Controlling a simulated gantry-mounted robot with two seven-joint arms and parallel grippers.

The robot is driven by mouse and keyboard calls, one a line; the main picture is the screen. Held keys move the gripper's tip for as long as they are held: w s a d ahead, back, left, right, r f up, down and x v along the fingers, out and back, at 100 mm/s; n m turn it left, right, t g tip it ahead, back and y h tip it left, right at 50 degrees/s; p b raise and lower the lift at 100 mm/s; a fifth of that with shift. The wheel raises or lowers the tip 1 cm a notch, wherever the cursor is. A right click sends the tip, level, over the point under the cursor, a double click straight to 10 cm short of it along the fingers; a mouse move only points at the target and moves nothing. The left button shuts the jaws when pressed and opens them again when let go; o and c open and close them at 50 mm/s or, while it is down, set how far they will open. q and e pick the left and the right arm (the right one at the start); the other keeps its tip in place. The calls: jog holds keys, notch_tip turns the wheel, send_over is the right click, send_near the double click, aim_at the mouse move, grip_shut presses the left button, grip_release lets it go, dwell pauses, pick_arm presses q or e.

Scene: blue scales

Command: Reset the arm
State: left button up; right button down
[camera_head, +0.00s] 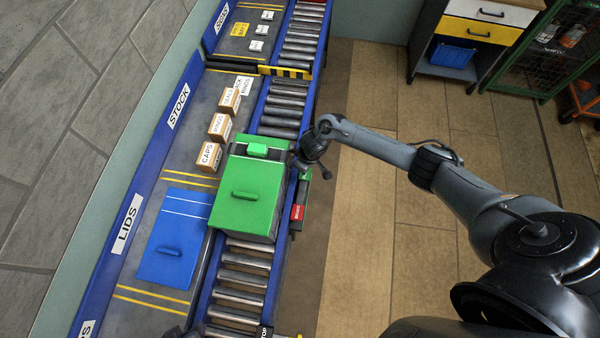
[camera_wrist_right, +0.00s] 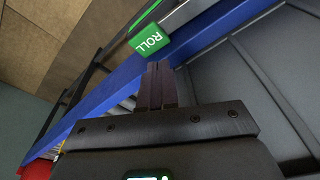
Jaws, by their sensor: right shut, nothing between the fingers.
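My right arm reaches in from the right in the head view. Its gripper (camera_head: 308,158) is beside the conveyor's right edge, near the green box (camera_head: 240,205). In the right wrist view the two dark fingers of this gripper (camera_wrist_right: 156,84) are together and empty.
The green box stands on the roller conveyor (camera_head: 236,299). A blue lid (camera_head: 172,238) lies on the LIDS bench, with small STOCK boxes (camera_head: 219,126) further back. A red button (camera_head: 297,211) is on the conveyor's right side. Open floor (camera_head: 352,230) lies to the right.

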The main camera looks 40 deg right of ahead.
pick_arm(q)
jog(key=shift+r, duration=0.25)
